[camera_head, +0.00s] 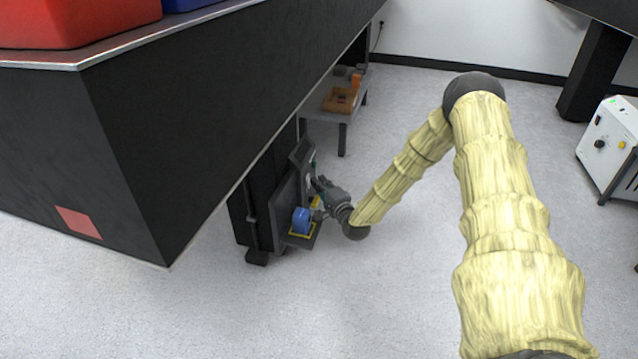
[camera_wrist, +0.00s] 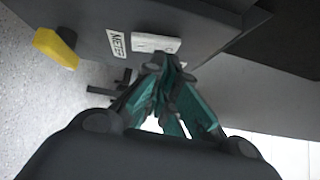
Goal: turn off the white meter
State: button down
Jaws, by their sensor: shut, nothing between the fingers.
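In the wrist view a grey housing carries a label (camera_wrist: 116,42) that reads "METER". Beside the label is a small white switch plate (camera_wrist: 157,43) with faint marks on it. My gripper (camera_wrist: 162,62) is shut and empty, its teal fingertips right at the lower edge of the switch plate; I cannot tell whether they touch it. In the head view my gripper (camera_head: 317,184) reaches in from the right to the dark upright panel (camera_head: 284,205) under the table. The switch is too small to make out there.
A blue object (camera_head: 301,220) sits on a yellow-edged shelf below my gripper. A large black table (camera_head: 180,110) overhangs the panel. A low grey bench (camera_head: 315,103) holds an orange tray behind. A white box with knobs (camera_head: 609,140) stands at right. The floor between is clear.

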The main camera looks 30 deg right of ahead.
jog(key=s+d+r+p, duration=0.1)
jog(key=s+p, duration=0.4)
jog(key=s, duration=0.7)
jog(key=shift+s+d+r, duration=0.15)
jog(key=shift+s, duration=0.05)
